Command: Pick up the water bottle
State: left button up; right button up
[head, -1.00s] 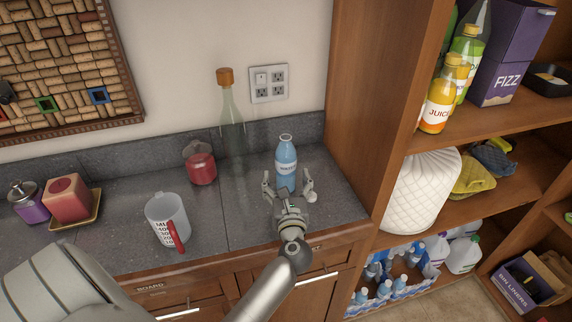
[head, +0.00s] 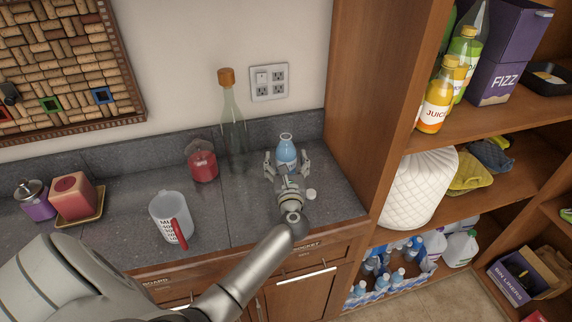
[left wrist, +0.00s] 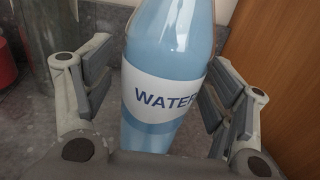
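The blue water bottle (head: 286,148) stands upright on the grey counter (head: 335,196), near the back wall. In the left wrist view the bottle (left wrist: 165,62) fills the middle, its white "WATER" label facing me. My left gripper (head: 286,160) is open, with a finger on each side of the bottle. In the wrist view the finger pads (left wrist: 162,95) show gaps to the bottle on both sides, wider on the left. The lower part of the bottle is hidden behind the gripper in the head view. My right gripper is not in view.
A tall green glass bottle (head: 233,125) and a red jar (head: 202,162) stand left of the bottle. A small white round thing (head: 311,194) lies right of the gripper. The wooden shelf side (head: 362,110) rises at the right.

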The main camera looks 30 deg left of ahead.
pick_arm(q)
jog(key=c, duration=1.2)
jog(key=shift+c, duration=0.4)
jog(key=shift+w+r, duration=0.1)
